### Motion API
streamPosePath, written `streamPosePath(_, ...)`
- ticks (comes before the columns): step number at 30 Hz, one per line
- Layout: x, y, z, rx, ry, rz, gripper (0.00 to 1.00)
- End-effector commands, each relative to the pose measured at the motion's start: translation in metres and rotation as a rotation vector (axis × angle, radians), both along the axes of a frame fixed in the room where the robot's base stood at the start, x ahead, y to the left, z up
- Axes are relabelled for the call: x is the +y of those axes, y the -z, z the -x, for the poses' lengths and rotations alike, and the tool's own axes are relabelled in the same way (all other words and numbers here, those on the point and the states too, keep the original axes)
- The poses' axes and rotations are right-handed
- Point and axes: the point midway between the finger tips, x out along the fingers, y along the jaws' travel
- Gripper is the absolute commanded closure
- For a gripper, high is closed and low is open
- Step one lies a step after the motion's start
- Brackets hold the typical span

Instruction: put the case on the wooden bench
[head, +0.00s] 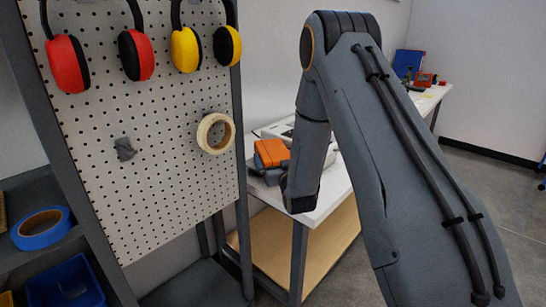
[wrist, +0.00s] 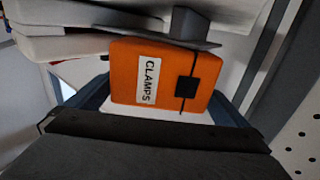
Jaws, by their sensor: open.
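The orange case (wrist: 128,82) has a white label reading "CLAMPS" and a dark latch in the wrist view. In the head view the case (head: 271,152) sits on a grey item on the white-topped bench, just left of my arm's end. My gripper (wrist: 165,100) is open, with one blue-grey finger at each side of the case's near end. I cannot tell whether the fingers touch it. A bench with a wooden top is not clearly seen; the white-topped bench (head: 328,196) has a wooden lower shelf (head: 262,246).
A pegboard (head: 165,165) with ear defenders (head: 184,48) and a roll of tape (head: 215,133) stands close on the left. A shelf below holds blue tape (head: 41,229) and a blue bin (head: 66,285). Grey floor (head: 500,205) is open at the right.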

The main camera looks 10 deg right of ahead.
Motion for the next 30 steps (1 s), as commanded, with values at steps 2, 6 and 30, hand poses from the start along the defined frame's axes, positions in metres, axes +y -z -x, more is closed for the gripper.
streamPosePath(2, 0.000, -0.002, -0.012, 0.000, 0.000, 0.000, 0.00)
streamPosePath(6, 0.000, -0.001, -0.026, 0.000, 0.000, 0.000, 0.00)
streamPosePath(30, 0.000, -0.002, -0.029, -0.002, 0.000, 0.000, 0.55)
